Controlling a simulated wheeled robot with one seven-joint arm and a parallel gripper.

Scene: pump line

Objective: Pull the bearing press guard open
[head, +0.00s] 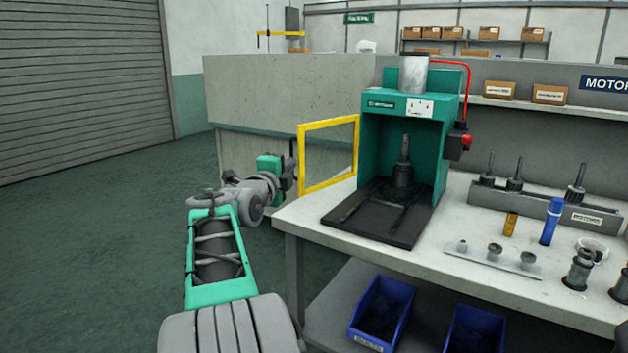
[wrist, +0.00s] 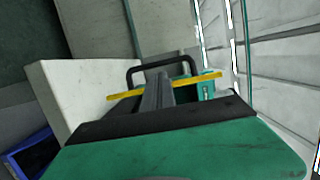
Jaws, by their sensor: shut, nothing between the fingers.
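The green bearing press (head: 371,150) stands on the workbench with its front opening uncovered. Its guard, a yellow frame (head: 328,124), stands swung out to the left of the press, hinged at the press's left edge. A black handle (head: 292,148) is at the frame's outer end. My gripper (head: 289,172) is beside that handle, left of the frame. In the wrist view my gripper's fingers (wrist: 160,88) are together and empty, pointing at the black handle (wrist: 160,65) and the yellow bar (wrist: 205,78). I cannot tell whether they touch the handle.
The workbench (head: 300,220) holds a rack of tools (head: 545,208), a blue tube (head: 551,221) and small metal parts at right. Blue bins (head: 382,310) sit on the shelf below. A grey partition (head: 285,95) stands behind the guard. The floor at left is clear.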

